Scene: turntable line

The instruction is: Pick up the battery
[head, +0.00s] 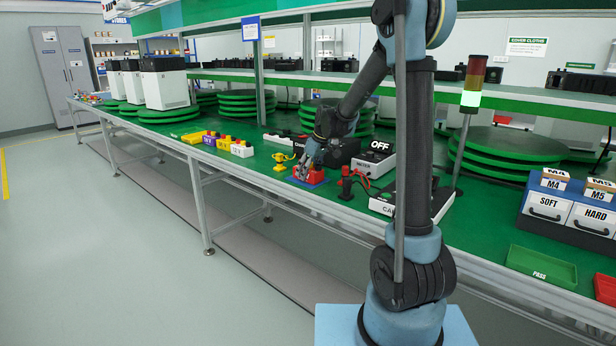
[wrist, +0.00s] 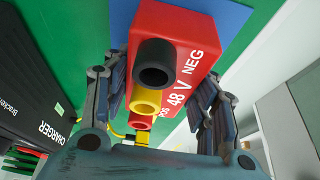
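A red block marked "48 V", "NEG" and "POS", which looks like the battery (wrist: 192,52), has black, yellow and red round terminals on its face in the wrist view. It rests on a blue mat (wrist: 232,12). In the head view the battery (head: 301,172) is partly hidden by my gripper (head: 307,161), which is down at it. In the wrist view my gripper (wrist: 160,97) has one finger on each side of the battery. The fingers look apart, with a gap showing at the left finger; contact at the right finger is unclear.
A black charger (wrist: 30,75) lies left of the battery in the wrist view. A yellow object (head: 281,161) stands close left in the head view, a red-and-black post (head: 346,184) close right. Coloured blocks (head: 218,142) sit farther left. The bench's front edge is near.

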